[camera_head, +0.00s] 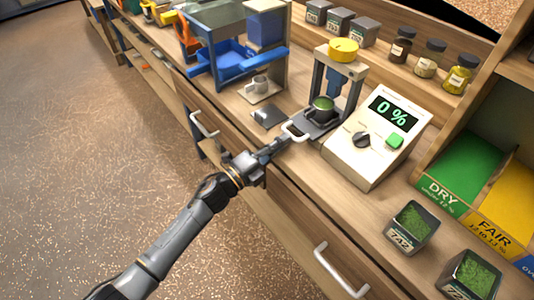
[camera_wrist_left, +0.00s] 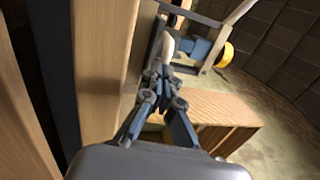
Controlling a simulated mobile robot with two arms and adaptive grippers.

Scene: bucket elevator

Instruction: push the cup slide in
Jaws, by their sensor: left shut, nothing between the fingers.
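The cup slide (camera_head: 313,124) is a dark plate with a white handle at its front. A small dark cup (camera_head: 322,104) with green contents stands on it, in front of and partly under the press with the yellow knob (camera_head: 343,48). My left gripper (camera_head: 283,142) is shut and empty, with its tips at the slide's handle (camera_head: 294,131). In the left wrist view the shut fingertips (camera_wrist_left: 164,76) point at the pale handle (camera_wrist_left: 167,46); I cannot tell whether they touch. My right gripper is in neither view.
The meter (camera_head: 378,138) right of the slide reads 0 %. A grey plate (camera_head: 269,117) and a blue-grey machine (camera_head: 232,48) are to the left. Green sample cups (camera_head: 408,227) and DRY and FAIR bins (camera_head: 462,165) are at the right. Drawer handles (camera_head: 341,272) protrude below the counter.

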